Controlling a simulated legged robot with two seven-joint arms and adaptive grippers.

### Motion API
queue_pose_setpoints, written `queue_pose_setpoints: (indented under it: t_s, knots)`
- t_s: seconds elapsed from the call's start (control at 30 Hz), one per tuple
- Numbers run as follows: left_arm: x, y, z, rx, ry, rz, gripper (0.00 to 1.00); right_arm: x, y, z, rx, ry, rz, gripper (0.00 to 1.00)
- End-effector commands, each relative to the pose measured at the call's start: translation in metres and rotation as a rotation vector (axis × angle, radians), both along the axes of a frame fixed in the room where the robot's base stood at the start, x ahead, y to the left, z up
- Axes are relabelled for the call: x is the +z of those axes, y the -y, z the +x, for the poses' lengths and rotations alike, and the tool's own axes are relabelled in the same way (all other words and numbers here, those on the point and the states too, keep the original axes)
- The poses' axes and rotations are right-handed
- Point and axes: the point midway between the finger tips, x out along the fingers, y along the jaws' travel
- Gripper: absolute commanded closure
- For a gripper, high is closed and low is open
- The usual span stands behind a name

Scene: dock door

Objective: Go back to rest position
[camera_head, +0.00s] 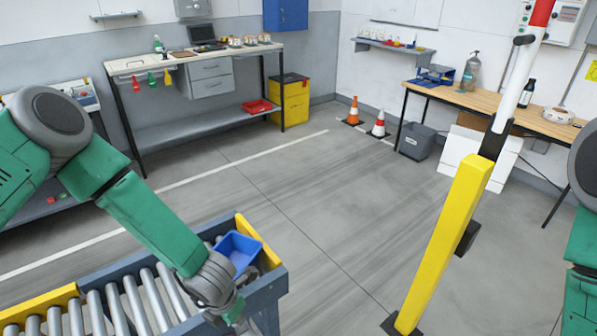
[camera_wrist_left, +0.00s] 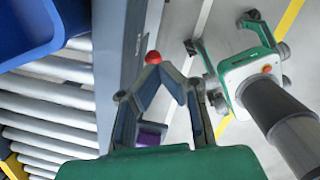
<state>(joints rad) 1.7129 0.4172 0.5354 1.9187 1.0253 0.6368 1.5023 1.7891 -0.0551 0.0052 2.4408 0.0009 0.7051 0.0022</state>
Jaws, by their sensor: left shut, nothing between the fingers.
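My left arm reaches down over the roller conveyor in the head view, with my left gripper (camera_head: 233,312) low at the conveyor's near edge. The left wrist view shows my left gripper (camera_wrist_left: 155,72) with its fingertips together and empty. A small red ball (camera_wrist_left: 153,57) appears at the fingertips, seemingly beyond them, and a purple thing (camera_wrist_left: 150,133) shows between the finger linkages. The head view shows only part of my right arm at the right edge.
A blue bin (camera_head: 238,250) sits at the end of the roller conveyor (camera_head: 150,300), close to my left forearm. A yellow barrier post (camera_head: 445,240) with a raised pole stands right of centre. Workbenches line the walls. The middle floor (camera_head: 300,200) is clear.

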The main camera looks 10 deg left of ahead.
Motion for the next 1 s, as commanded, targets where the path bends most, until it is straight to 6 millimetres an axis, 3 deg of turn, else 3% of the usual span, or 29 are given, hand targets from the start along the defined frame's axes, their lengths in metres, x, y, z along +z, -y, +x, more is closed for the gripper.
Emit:
queue_pose_setpoints:
  t_s: [0.07,0.17,0.27,0.4,0.5,0.6,0.7,0.8,1.0]
  knots:
    - [-0.006,0.002,-0.006,-0.070,0.000,0.017,1.00,-0.005,0.000,0.000,0.000,0.000,0.000,0.60]
    - [-0.027,0.002,-0.027,-0.339,-0.002,0.076,1.00,-0.021,0.000,0.000,-0.001,0.001,-0.001,0.60]
    - [-0.057,-0.002,-0.062,-0.813,-0.007,0.167,1.00,-0.045,0.001,0.000,-0.001,0.000,-0.001,0.60]
    - [-0.092,-0.015,-0.118,-1.598,-0.027,0.279,1.00,-0.082,0.001,0.000,-0.001,0.000,-0.001,0.60]
    - [-0.105,-0.026,-0.154,-2.096,-0.038,0.315,1.00,-0.103,0.001,-0.001,-0.001,0.000,0.000,0.60]
    - [-0.111,-0.036,-0.181,-2.483,-0.035,0.320,1.00,-0.117,0.001,-0.001,-0.001,0.000,0.000,0.60]
    - [-0.111,-0.042,-0.200,-2.738,-0.026,0.309,1.00,-0.126,0.001,0.000,0.000,0.000,0.000,0.60]
    - [-0.110,-0.045,-0.209,-2.865,-0.017,0.299,1.00,-0.128,0.001,0.000,-0.001,0.000,0.000,0.60]
    - [-0.107,-0.045,-0.210,-2.897,-0.010,0.297,1.00,-0.127,0.001,0.000,-0.001,0.001,0.000,0.60]
